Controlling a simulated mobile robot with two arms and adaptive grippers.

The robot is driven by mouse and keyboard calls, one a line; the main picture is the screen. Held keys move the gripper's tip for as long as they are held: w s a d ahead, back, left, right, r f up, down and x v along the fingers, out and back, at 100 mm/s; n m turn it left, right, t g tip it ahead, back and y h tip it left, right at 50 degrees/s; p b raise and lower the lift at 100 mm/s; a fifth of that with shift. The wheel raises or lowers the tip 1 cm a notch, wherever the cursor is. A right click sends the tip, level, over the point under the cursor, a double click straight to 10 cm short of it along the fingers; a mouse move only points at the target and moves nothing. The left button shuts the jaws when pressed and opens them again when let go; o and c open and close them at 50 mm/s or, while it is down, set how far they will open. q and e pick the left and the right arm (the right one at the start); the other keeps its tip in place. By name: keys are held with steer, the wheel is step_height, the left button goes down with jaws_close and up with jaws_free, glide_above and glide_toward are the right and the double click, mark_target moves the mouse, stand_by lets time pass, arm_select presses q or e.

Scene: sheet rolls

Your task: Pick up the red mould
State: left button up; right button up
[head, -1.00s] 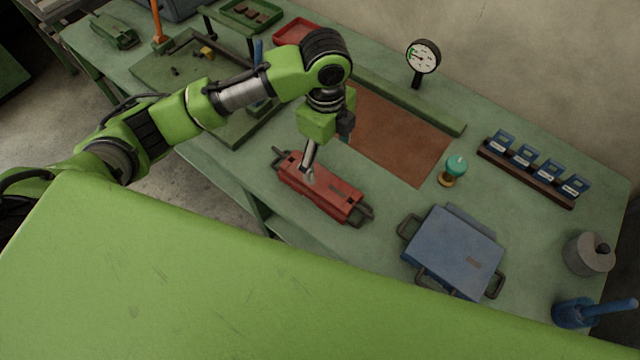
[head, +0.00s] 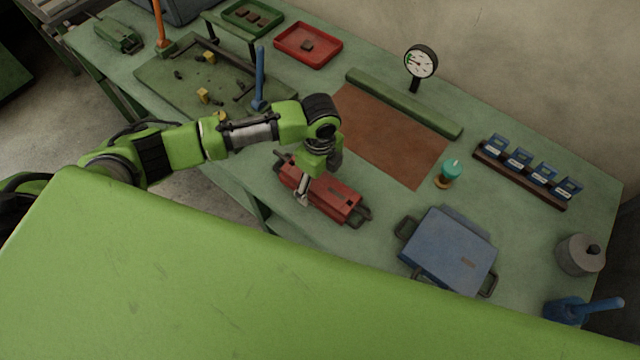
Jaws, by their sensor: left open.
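The red mould (head: 335,199) is a long red block with a dark handle at each end. It lies on the green table near its front edge, set diagonally. My left gripper (head: 302,196) points down at the near side of the mould, around its left-middle part. It is open, and its fingers overlap the mould in the picture. Whether they touch it, and where the far finger is, I cannot tell, as the wrist hides part of the mould. My right gripper is not in view.
A blue mould (head: 449,250) with handles lies to the right. Behind are a brown mat (head: 391,138), a green bar (head: 404,103), a dial gauge (head: 420,62) and a teal-topped bottle (head: 449,172). A red tray (head: 308,46) sits at the back. Table between mould and mat is clear.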

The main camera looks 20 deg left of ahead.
arm_select(q)
steer(key=shift+d+f, duration=0.1)
steer(key=shift+f, duration=0.7)
steer(key=c, duration=2.1)
steer(key=shift+w+r, duration=0.15)
steer(key=shift+w, duration=0.15)
steer(key=shift+c, duration=0.5)
steer(key=shift+r, duration=0.15)
